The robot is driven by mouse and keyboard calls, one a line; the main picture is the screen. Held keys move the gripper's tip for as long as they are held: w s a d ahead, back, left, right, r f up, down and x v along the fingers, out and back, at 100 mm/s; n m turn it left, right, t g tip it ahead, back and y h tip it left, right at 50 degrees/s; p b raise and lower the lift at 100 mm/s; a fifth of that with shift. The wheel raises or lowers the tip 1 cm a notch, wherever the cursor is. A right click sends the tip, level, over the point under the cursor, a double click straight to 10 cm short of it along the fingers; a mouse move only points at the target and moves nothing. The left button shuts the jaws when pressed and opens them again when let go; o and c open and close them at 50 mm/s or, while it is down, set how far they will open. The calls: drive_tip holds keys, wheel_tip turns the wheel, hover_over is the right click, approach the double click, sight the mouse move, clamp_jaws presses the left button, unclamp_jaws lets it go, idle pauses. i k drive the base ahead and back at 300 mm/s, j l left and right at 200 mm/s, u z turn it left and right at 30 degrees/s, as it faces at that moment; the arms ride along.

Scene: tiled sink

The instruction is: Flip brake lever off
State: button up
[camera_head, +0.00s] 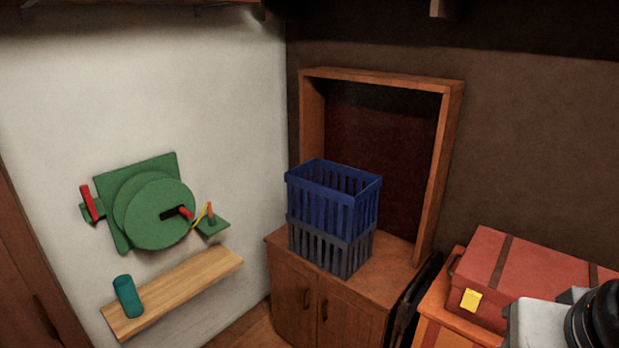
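A green machine (152,208) with round discs is mounted on the white wall at the left. A red lever (89,203) stands nearly upright, tilted slightly left, on a small green bracket at the machine's left side; it looks like the brake lever. A black crank with a red grip (187,213) sits at the disc's centre. A small orange peg with a yellow loop (208,213) stands on the right bracket. A white and black part of my arm shows at the lower right, far from the machine. My gripper's fingers are not in view.
A wooden shelf (190,287) with a teal cylinder (128,296) is below the machine. A blue and grey crate (333,210) stands on a wooden cabinet (290,290) in the corner. A red case (500,265) with a yellow tag lies at the right, near my arm.

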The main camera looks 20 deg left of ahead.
sight(84, 191)
drive_tip(key=u, duration=2.2)
drive_tip(key=i+l, duration=0.1)
drive_tip(key=i, duration=0.4)
drive_tip(key=i+l+u, duration=0.1)
drive_tip(key=i, duration=0.45)
drive_tip(key=i+l, duration=0.15)
drive_tip(key=i, duration=0.35)
drive_tip(key=i+l, duration=0.15)
drive_tip(key=i, duration=0.35)
drive_tip(key=j+u, duration=0.05)
